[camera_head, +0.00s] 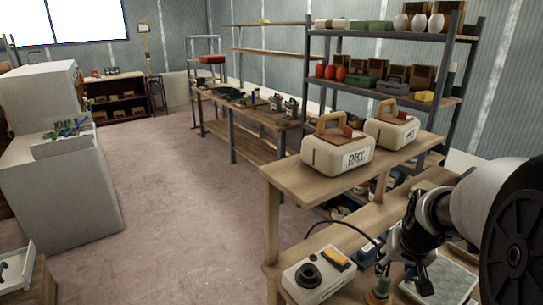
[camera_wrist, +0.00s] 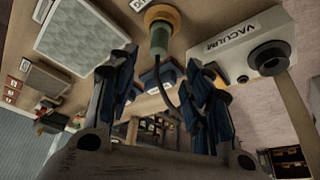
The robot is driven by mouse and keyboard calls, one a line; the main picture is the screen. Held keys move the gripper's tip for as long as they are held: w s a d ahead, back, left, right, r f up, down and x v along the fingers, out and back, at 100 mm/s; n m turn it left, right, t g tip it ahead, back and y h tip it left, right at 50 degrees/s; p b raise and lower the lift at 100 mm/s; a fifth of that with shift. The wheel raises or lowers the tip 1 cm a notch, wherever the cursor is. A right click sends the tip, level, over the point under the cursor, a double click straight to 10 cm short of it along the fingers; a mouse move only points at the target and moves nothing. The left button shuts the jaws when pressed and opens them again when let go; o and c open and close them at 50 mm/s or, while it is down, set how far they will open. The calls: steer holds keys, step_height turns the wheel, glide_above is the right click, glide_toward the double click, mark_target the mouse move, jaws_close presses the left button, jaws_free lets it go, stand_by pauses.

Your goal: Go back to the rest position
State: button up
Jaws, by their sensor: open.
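My gripper (camera_head: 418,272) is at the lower right of the head view, over the wooden bench. In the wrist view my gripper (camera_wrist: 160,65) shows two dark blue-padded fingers, spread apart with nothing held between them. A green cylindrical tool with a yellow-orange collar (camera_wrist: 160,38) stands on the bench beyond the fingertips, in line with the gap. It also shows left of the gripper in the head view (camera_head: 383,275). I cannot tell the exact distance between it and the fingers.
A white box marked VACUUM (camera_wrist: 240,45) with a black port sits beside the tool. A grey framed pad (camera_wrist: 82,42) lies on the other side. Two cream DRY-type boxes with wooden handles (camera_head: 338,155) stand on the raised shelf. Open floor (camera_head: 180,200) lies to the left.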

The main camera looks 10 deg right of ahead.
steer(key=s+a+r+n, duration=0.15)
steer(key=a+r, duration=0.35)
steer(key=a, duration=0.5)
steer(key=s+a+r+n+y, duration=0.2)
steer(key=s+a+n, duration=0.2)
steer(key=s+a, duration=1)
steer(key=shift+s+a+r+t, duration=0.25)
steer(key=shift+s+t, duration=0.05)
steer(key=shift+t, duration=0.1)
